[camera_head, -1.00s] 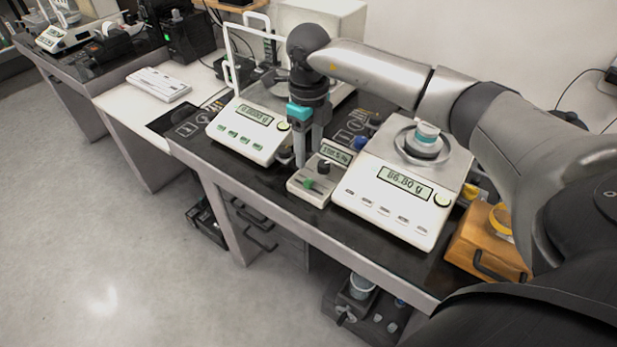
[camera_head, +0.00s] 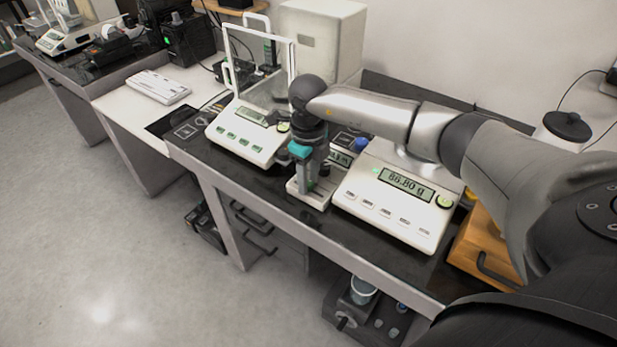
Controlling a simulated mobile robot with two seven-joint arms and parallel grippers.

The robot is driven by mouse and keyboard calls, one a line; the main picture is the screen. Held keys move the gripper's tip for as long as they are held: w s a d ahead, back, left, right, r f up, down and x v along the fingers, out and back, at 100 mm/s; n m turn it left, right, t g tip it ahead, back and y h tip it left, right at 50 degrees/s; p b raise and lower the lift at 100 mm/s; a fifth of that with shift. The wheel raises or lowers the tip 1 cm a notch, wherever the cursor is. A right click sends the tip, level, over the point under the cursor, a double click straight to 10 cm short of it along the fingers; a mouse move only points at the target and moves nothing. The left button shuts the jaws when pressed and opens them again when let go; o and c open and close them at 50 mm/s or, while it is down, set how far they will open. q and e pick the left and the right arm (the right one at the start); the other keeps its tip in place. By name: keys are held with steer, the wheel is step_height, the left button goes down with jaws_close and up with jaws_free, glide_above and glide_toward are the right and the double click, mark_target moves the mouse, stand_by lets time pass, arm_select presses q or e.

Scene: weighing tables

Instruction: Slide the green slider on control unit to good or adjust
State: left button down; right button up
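The control unit (camera_head: 317,201) is a small pale box between the two balances, with a small display (camera_head: 341,158) and a dark knob (camera_head: 324,169). My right gripper (camera_head: 303,187) points down over the left part of the unit, with its fingertips at the slider area. The green slider is hidden behind the fingers. I cannot tell whether the fingers touch it, or whether they are open or shut. My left gripper is not in view.
A balance (camera_head: 392,205) reading 86.80 g stands close on the right. A balance with a glass draft shield (camera_head: 240,139) stands close on the left. A wooden box (camera_head: 483,250) is at the right table end. The dark table's front strip (camera_head: 290,208) is narrow.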

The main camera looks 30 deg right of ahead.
jaws_close()
stand_by(1.1)
